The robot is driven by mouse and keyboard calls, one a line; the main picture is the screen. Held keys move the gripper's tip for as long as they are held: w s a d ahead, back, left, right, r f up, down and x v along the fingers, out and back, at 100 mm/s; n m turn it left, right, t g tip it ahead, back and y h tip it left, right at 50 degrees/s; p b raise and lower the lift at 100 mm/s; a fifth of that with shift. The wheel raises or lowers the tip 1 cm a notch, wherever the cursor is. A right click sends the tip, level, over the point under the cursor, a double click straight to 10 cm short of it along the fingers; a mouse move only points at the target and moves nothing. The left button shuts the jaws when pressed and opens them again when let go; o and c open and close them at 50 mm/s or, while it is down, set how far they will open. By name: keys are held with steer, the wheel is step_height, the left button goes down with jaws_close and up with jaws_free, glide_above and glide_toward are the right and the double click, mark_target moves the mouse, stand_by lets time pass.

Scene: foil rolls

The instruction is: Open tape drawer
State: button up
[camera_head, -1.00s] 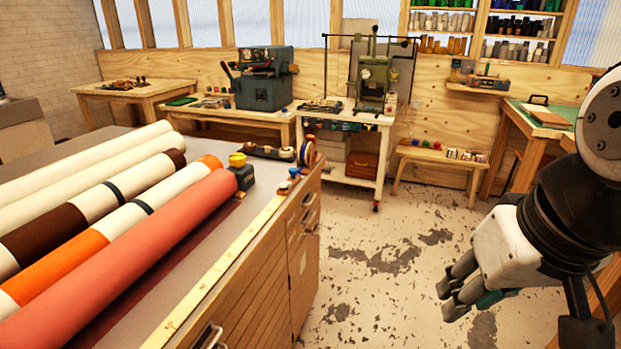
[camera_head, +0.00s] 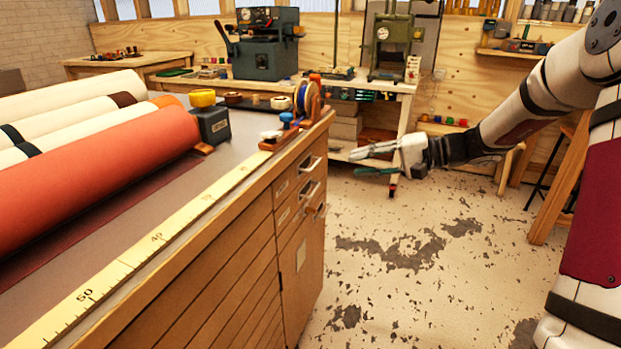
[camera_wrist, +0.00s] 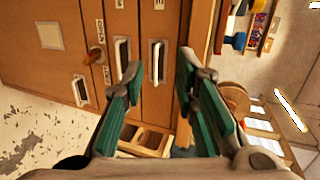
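The drawer cabinet (camera_head: 285,235) stands at the workbench's right end. Its small drawer fronts have metal handles, with an upper handle (camera_head: 311,165) and a lower one (camera_head: 309,190). Both drawers look shut. Their labels are too small to read, so I cannot tell which is the tape drawer. My gripper (camera_head: 358,161) is right of the cabinet, fingers pointing left, apart from it. In the wrist view my gripper (camera_wrist: 160,64) is open and empty. One handle (camera_wrist: 157,62) appears between its green-padded fingertips, and another handle (camera_wrist: 122,57) lies left of them.
Foil rolls (camera_head: 110,165) and a yellow ruler (camera_head: 150,245) lie on the bench top. A tape dispenser (camera_head: 307,101) stands at its right corner. A white machine cart (camera_head: 400,88) stands behind my gripper. The worn floor right of the cabinet is clear.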

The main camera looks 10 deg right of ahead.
steer(key=w+d+f+m+t+b, duration=0.1)
steer(key=w+d+f+t, duration=0.1)
steer(key=d, duration=0.1)
steer(key=b+x, duration=0.3)
steer(key=x, duration=1)
steer(key=shift+a, duration=0.25)
jaws_close()
